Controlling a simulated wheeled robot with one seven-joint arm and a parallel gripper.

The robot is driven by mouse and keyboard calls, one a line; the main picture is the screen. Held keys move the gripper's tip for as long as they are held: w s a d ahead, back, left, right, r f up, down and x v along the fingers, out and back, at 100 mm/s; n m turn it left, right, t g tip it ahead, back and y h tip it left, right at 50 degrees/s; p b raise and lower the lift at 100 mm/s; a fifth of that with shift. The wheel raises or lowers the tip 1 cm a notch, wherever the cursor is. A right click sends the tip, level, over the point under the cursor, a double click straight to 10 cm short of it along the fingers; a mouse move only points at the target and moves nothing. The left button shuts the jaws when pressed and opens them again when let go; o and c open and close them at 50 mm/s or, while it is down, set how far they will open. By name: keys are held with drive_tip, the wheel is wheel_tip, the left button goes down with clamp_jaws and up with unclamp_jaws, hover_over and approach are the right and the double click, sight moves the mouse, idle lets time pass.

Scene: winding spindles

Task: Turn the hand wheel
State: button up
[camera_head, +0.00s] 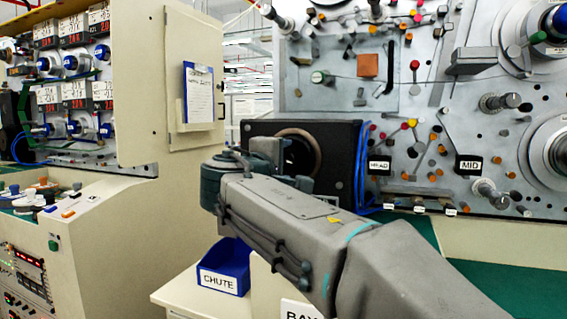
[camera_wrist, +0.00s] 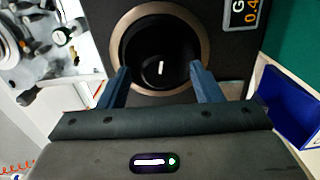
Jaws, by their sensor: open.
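The hand wheel appears to be the round black part (camera_wrist: 158,50) with a short white mark, set inside a bronze ring (camera_wrist: 203,50) on a dark box in the wrist view. In the head view the ring (camera_head: 316,146) shows on the front of the black box (camera_head: 340,150), and my arm hides part of it. My gripper (camera_wrist: 158,72) is open in the wrist view. Its two blue fingers point at the round part, one toward each side of it. I cannot tell whether they touch it.
A blue bin (camera_head: 224,272) labelled CHUTE stands below the box on a pale surface. Blue cables (camera_head: 363,165) run down the box's right side. A panel of spindles and pegs (camera_head: 440,110) fills the right. A cream cabinet (camera_head: 140,80) stands at the left.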

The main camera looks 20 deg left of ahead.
drive_tip(key=s+a, duration=0.1)
drive_tip(key=s, duration=1.2)
